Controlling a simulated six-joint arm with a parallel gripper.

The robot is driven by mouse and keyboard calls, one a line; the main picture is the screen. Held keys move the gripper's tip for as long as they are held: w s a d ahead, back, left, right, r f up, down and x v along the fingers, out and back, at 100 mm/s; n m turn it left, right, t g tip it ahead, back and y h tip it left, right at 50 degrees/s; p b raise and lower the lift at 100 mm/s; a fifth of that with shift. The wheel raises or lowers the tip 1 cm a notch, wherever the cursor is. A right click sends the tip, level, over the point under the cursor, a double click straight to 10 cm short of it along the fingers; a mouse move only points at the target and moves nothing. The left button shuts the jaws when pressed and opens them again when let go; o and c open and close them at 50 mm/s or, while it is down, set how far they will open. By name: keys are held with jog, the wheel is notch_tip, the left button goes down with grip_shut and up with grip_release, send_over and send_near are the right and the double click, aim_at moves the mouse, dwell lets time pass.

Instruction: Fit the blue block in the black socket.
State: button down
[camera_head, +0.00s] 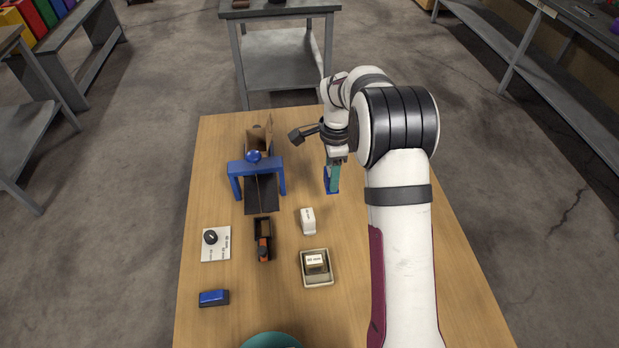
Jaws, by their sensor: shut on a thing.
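My gripper (335,164) is on the right of the table's middle, pointing down. It is shut on a small upright thing with teal and blue faces (331,184); the fingers partly hide it. I cannot tell whether this is the blue block, or whether it touches the table. Another small block, with a blue top and dark sides (213,298), lies at the table's front left, apart from my gripper. A narrow dark open tray (263,226) with an orange and black thing in it stands near the middle. I cannot tell for sure which thing is the black socket.
A blue arch (241,168) stands over a black ramp (261,195), with a cardboard box (260,137) behind. A white block (308,220), a pale labelled box (318,280), a white card with a black knob (215,249) and a teal round thing (271,341) are nearby.

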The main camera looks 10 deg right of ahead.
jog(key=s+d+r, duration=0.2)
jog(key=d, duration=0.1)
jog(key=shift+s+a+f, duration=0.45)
jog(key=shift+a+f, duration=0.9)
jog(key=shift+a, duration=2.05)
jog(key=shift+s+a+f, duration=0.45)
jog(key=shift+a+f, duration=0.85)
jog(key=shift+a, duration=2.15)
jog(key=shift+s+a+f, duration=0.45)
jog(key=shift+a+f, duration=0.9)
jog(key=shift+a, duration=2.05)
jog(key=shift+f, duration=1.1)
grip_release()
jog(key=shift+s, duration=0.1)
jog(key=shift+c, duration=0.2)
jog(key=shift+r, duration=0.3)
jog(key=shift+o, duration=0.2)
jog(key=shift+r, duration=2)
